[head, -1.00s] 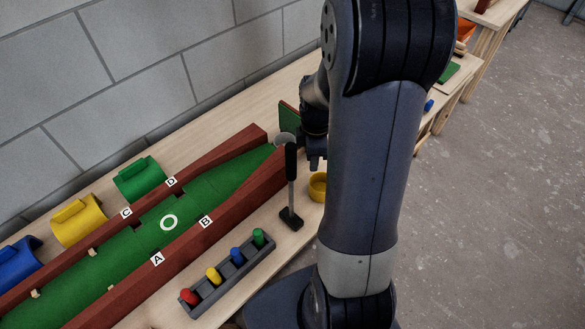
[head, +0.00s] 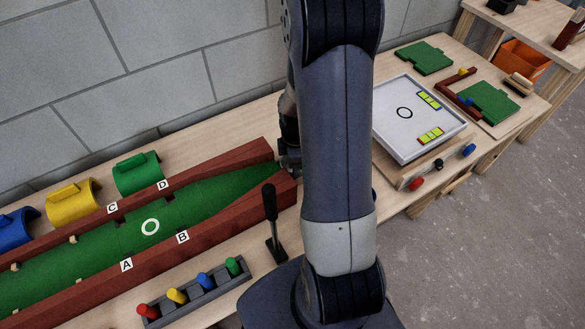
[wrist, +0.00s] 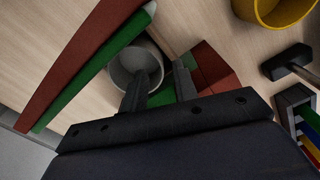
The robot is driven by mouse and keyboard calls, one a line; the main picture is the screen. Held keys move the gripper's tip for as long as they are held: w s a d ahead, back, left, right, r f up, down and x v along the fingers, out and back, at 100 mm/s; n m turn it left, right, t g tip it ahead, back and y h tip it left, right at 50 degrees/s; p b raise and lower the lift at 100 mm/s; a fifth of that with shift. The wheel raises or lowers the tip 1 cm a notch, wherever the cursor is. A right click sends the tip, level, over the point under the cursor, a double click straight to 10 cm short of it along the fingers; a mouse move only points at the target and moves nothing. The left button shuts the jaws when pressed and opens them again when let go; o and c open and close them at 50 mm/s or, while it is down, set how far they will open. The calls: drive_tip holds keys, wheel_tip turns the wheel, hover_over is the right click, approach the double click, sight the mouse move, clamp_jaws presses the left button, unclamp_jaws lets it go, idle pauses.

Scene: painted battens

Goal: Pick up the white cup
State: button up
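The white cup (wrist: 122,62) shows greyish in the wrist view, its round mouth facing the camera, beside the end of a green and red strip. My gripper (wrist: 160,72) is open, its two dark fingers apart. One finger overlaps the cup's mouth and the other lies to the right of its rim. I cannot tell whether the first finger is inside the cup or above it. In the head view my gripper (head: 290,165) is at the right end of the green lane, partly behind my arm. The cup cannot be made out there.
Red rails (head: 215,225) border the green lane (head: 85,255). A black mallet (head: 271,222) stands in front, near a grey rack of coloured pegs (head: 200,288). A yellow cup (wrist: 275,12) is at the wrist view's top right. A white framed board (head: 405,115) lies to the right.

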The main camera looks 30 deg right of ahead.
drive_tip(key=shift+w+f, duration=0.1)
drive_tip(key=shift+f, duration=1.35)
clamp_jaws()
